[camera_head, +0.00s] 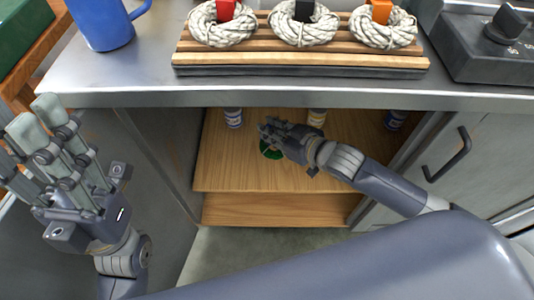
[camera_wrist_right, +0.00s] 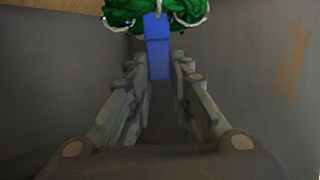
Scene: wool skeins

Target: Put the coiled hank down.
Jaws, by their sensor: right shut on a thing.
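The green coiled hank (camera_wrist_right: 185,10) with a blue tab (camera_wrist_right: 158,50) is at the top of the right wrist view. My right gripper (camera_wrist_right: 158,70) is shut on the tab, with fingers on both sides of it. In the head view the gripper (camera_head: 266,132) reaches inside the open cabinet. A bit of the green hank (camera_head: 268,149) shows below its fingers; the rest is hidden. I cannot tell whether the hank touches the wooden shelf (camera_head: 225,165). My left gripper (camera_head: 45,125) is raised at the left, its fingers apart, with nothing between them.
Small jars stand at the left (camera_head: 233,118), middle (camera_head: 317,116) and right (camera_head: 396,120) of the shelf. The counter edge (camera_head: 300,94) is above. On the counter are a slatted rack (camera_head: 300,62) with white hanks, a blue mug (camera_head: 105,25) and a dark device (camera_head: 480,55).

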